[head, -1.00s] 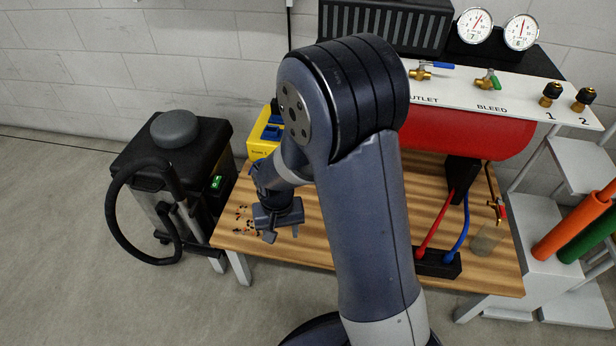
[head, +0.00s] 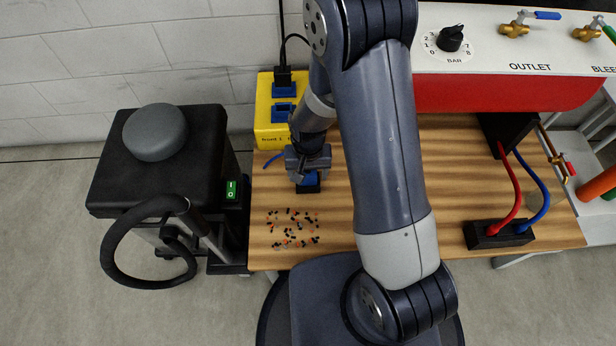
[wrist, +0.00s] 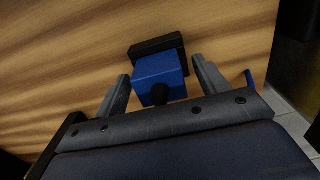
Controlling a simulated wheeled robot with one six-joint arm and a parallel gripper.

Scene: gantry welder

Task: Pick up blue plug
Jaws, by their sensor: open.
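The blue plug (wrist: 158,74) lies on the wooden workbench in the wrist view, with a black part at its far end and a dark round stub facing me. In the head view the blue plug (head: 308,183) shows just below my gripper (head: 308,163), partly hidden by it. My gripper (wrist: 160,80) is open, with one finger on each side of the plug.
A yellow box (head: 268,130) with blue sockets and a black plug stands at the back left of the workbench (head: 450,180). Dark and orange bits (head: 292,228) are scattered near the front left. A black vacuum (head: 165,175) stands left. A red tank (head: 500,94) is behind.

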